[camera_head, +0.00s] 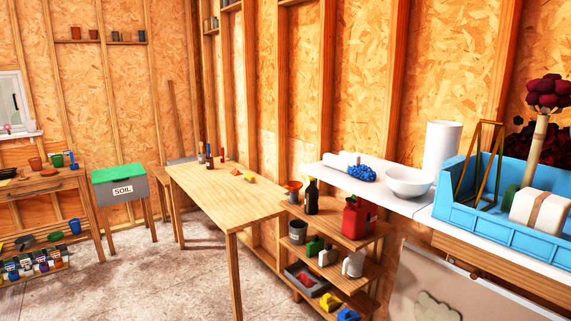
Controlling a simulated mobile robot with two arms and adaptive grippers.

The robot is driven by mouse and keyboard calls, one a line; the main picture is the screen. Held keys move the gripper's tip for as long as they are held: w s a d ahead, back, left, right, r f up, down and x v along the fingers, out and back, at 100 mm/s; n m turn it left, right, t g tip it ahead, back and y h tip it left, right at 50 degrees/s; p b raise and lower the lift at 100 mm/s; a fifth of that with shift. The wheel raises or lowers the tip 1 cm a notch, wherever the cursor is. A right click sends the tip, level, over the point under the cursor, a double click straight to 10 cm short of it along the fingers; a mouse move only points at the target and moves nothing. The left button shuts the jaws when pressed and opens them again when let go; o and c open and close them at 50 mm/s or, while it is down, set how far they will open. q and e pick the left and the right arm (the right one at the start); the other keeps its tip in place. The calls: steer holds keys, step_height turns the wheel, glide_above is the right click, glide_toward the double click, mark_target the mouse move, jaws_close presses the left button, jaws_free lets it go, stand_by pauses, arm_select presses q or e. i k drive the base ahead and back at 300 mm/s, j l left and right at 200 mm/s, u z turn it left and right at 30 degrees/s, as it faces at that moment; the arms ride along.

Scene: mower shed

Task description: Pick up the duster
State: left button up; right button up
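Two things here could be the duster, and I cannot tell for sure which it is. One is a fluffy dark red head (548,93) on an upright pale wooden handle (538,140), rising out of the blue crate (463,217) at the right. The other is a blue nubby-textured piece (361,174) lying beside a white rounded piece (343,160) on the white counter (398,203). Neither of my grippers is in view.
A white bowl (409,182) and a white cylinder (441,147) stand near the crate. The crate also holds a pale wrapped block (540,213). Below are shelves with a red can (353,218). A wooden table (222,188) and open concrete floor (160,275) lie left.

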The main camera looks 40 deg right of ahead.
mark_target(348, 162)
steer(key=i+j+z, duration=0.15)
steer(key=i, duration=0.4)
steer(key=i+j+z, duration=0.2)
steer(key=i, duration=0.35)
